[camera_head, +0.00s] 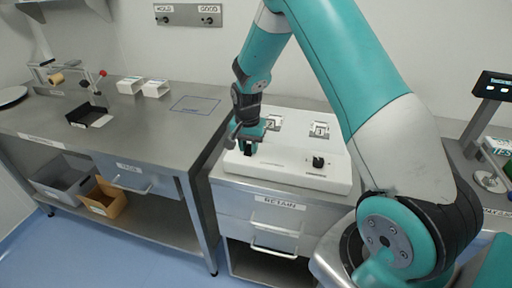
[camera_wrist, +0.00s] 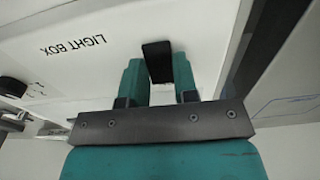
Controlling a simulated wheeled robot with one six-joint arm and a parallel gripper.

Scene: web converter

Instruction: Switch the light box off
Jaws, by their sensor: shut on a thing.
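The light box is a low white housing (camera_head: 285,173) on the steel counter in the middle of the head view. Its white face (camera_wrist: 65,60) with the words LIGHT BOX fills the upper left of the wrist view. My gripper (camera_head: 247,149) is at the left end of the housing. In the wrist view its two teal fingers (camera_wrist: 158,85) stand on either side of a black switch lever (camera_wrist: 157,58) and are shut on it. The fingers hide the lower part of the lever, and I cannot tell which position it is in.
A black knob (camera_head: 318,162) sits on the right of the housing, with numbered plates (camera_head: 319,130) behind. A drawer unit marked RETAIN (camera_head: 280,204) is below. A steel bench (camera_head: 150,130) with small white boxes stands left, and a display (camera_head: 495,85) stands right.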

